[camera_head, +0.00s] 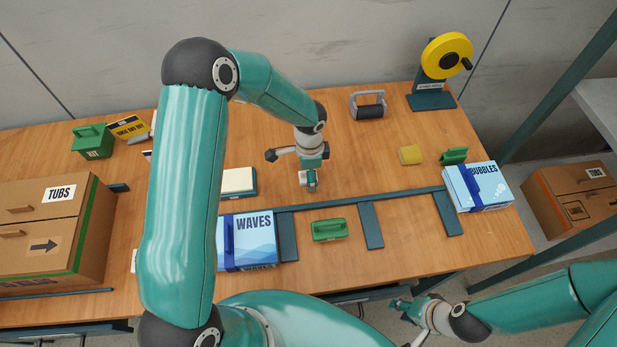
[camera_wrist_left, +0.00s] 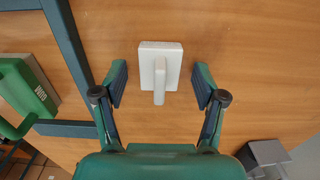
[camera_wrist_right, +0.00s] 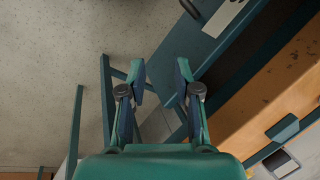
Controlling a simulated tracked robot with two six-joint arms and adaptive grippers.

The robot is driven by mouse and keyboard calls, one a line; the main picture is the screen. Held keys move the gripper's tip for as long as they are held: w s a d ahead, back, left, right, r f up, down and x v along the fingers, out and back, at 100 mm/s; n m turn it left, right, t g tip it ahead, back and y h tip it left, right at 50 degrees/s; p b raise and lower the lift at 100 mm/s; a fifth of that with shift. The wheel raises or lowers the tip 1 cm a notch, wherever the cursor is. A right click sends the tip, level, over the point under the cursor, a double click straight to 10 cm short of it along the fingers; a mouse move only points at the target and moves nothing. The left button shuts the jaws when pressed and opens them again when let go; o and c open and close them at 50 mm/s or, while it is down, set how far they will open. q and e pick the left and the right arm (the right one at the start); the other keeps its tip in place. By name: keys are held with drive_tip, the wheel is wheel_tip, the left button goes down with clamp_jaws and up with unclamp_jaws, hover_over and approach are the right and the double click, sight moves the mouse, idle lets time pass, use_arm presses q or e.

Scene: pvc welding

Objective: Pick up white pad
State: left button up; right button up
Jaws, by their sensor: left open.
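The white pad (camera_wrist_left: 172,52) is a small square plate with a white handle, lying on the wooden table in the left wrist view. My left gripper (camera_wrist_left: 160,88) is open above it, with one finger on each side and a visible gap to the pad. In the head view my left gripper (camera_head: 309,182) points down at the middle of the table and hides most or all of the pad. My right gripper (camera_head: 405,308) is open and empty, low beyond the table's front edge; it also shows in the right wrist view (camera_wrist_right: 160,75).
A green handled block (camera_head: 330,230) lies in front of my left gripper, by the teal rails (camera_head: 371,225). A white-topped block (camera_head: 238,180) and the WAVES box (camera_head: 248,240) stand left. A yellow block (camera_head: 410,154) and grey-handled tool (camera_head: 368,105) lie right and behind.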

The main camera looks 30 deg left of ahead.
use_arm(q)
drive_tip(key=c, duration=0.9)
drive_tip(key=shift+r, duration=0.2)
wheel_tip(320, 180, up, 20)
drive_tip(key=shift+f+b, duration=0.15)
drive_tip(key=shift+b, duration=1)
